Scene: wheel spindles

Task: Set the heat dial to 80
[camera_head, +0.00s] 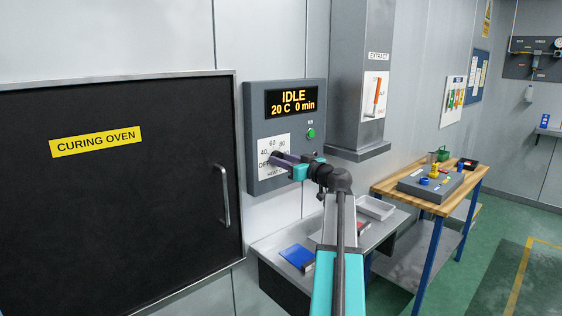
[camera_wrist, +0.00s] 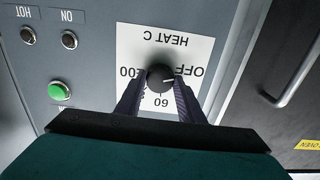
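The heat dial is a black round knob (camera_wrist: 160,76) on a white scale plate (camera_wrist: 195,45), upside down in the wrist view. Its pale mark points to the right, towards OFF. The 60 shows below the knob; part of the scale is hidden by my fingers. My gripper (camera_wrist: 159,84) has its two dark fingers apart, one on each side of the knob. A gap shows on the left of the knob; I cannot tell whether the right finger touches. In the head view, my gripper (camera_head: 283,158) covers part of the dial plate (camera_head: 268,145). The display (camera_head: 292,102) reads IDLE, 20 C, 0 min.
A green button (camera_wrist: 60,91) and two dark lamps marked HOT and ON lie beside the dial. The curing oven door (camera_head: 110,200) with its handle (camera_head: 223,195) is left of the panel. A grey column with an EXTRACT switch (camera_head: 375,96) stands right. A shelf holds a blue book (camera_head: 297,257).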

